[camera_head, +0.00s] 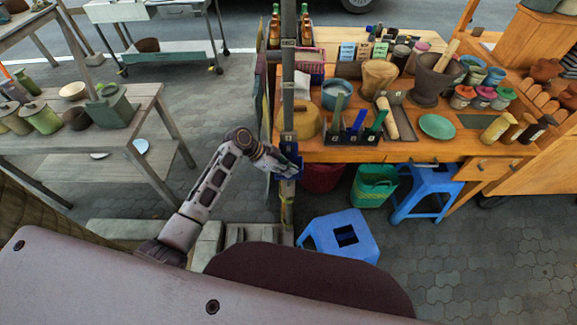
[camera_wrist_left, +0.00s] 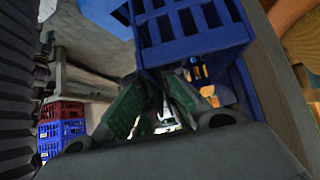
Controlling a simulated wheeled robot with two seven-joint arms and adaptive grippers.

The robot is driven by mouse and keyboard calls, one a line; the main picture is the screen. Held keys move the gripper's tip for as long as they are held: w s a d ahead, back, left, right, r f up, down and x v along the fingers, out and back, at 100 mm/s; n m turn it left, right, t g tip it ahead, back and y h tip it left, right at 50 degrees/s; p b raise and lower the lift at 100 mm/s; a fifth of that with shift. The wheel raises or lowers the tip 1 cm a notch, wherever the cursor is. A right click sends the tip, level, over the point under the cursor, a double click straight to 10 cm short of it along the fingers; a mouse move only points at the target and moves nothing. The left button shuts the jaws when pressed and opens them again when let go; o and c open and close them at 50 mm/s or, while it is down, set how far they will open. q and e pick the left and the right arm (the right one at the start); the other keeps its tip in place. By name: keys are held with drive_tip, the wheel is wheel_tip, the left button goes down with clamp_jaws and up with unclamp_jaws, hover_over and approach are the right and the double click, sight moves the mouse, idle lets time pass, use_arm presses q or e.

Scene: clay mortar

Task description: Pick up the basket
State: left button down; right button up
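A green woven basket (camera_head: 374,190) stands on the paving under the front edge of the wooden table in the head view. It is not clearly seen in the left wrist view. My left gripper (camera_head: 291,168) is beside the upright post, left of the basket and apart from it. In the left wrist view its two greenish fingers (camera_wrist_left: 157,105) are spread, with a gap between them and nothing clearly held. A blue slatted crate (camera_wrist_left: 195,32) is close beyond the fingers there. My right gripper is not in view.
A red container (camera_head: 322,178) stands between the post and the basket. Blue stools (camera_head: 340,236) stand in front and to the right (camera_head: 428,184). The wooden table (camera_head: 400,152), laden with pots and tools, overhangs the basket. Paving at lower right is clear.

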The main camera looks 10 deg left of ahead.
use_arm(q)
drive_tip(key=shift+s+r, duration=0.1)
idle(0.3)
drive_tip(key=s+d+r, duration=0.1)
drive_tip(key=s+r, duration=0.3)
drive_tip(key=s, duration=0.2)
drive_tip(key=s+d+r, duration=0.1)
drive_tip(key=s+r, duration=0.2)
drive_tip(key=s, duration=0.4)
drive_tip(key=shift+s+d+r+b, duration=0.3)
drive_tip(key=shift+d+r, duration=0.1)
drive_tip(key=shift+r, duration=0.25)
idle(0.6)
drive_tip(key=shift+r+p, duration=0.45)
drive_tip(key=shift+p, duration=0.35)
idle(0.3)
